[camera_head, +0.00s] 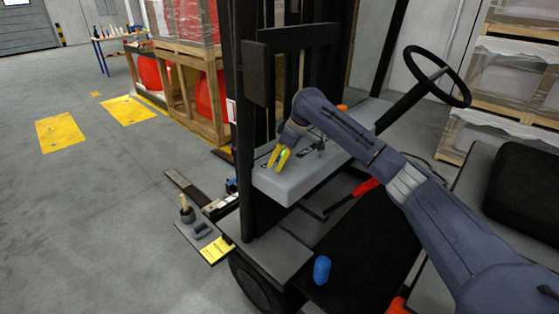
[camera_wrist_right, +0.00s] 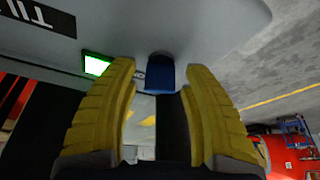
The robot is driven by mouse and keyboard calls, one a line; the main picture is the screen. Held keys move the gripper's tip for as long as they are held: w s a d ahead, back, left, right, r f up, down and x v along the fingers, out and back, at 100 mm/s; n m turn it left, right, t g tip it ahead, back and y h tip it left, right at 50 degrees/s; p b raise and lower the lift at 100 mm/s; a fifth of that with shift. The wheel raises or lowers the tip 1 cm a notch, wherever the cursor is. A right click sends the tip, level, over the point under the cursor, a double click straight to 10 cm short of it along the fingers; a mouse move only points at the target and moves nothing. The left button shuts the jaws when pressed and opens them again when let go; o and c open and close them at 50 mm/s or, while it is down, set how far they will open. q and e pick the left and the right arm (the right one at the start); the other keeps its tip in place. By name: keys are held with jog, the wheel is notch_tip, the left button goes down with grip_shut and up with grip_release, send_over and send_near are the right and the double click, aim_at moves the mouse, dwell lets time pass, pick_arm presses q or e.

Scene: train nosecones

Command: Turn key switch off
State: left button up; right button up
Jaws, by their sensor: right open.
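The key switch (camera_wrist_right: 160,71) shows in the right wrist view as a small blue piece standing out from the grey console (camera_wrist_right: 215,30). My right gripper (camera_wrist_right: 157,80) is open, with its yellow fingers on either side of the blue piece and a visible gap to each. In the head view my right gripper (camera_head: 278,157) is at the front left part of the grey console (camera_head: 290,187), and the key switch is not clearly visible there. A green lit indicator (camera_wrist_right: 97,65) sits left of the key switch in the wrist view. My left gripper is not in view.
A dark mast (camera_head: 247,130) rises beside the console's left end. A blue cylinder (camera_head: 321,269) stands on the vehicle below. Levers (camera_head: 320,143) stand on the console near my right gripper.

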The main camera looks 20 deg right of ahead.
grip_shut()
dwell(0.5)
jog(key=n+g, duration=0.1)
jog(key=n, duration=0.2)
jog(key=n+g+y, duration=0.1)
jog(key=n, duration=0.1)
jog(key=shift+a+r+n, duration=0.1)
jog(key=shift+n, duration=0.3)
jog(key=n+g, duration=0.1)
jog(key=n, duration=0.3)
jog(key=shift+n+g, duration=0.3)
jog(key=shift+g, duration=0.1)
jog(key=shift+n, duration=0.3)
jog(key=c, duration=0.9)
grip_release()
jog(key=shift+c, duration=0.2)
jog(key=o, duration=1.1)
jog(key=shift+o, duration=0.2)
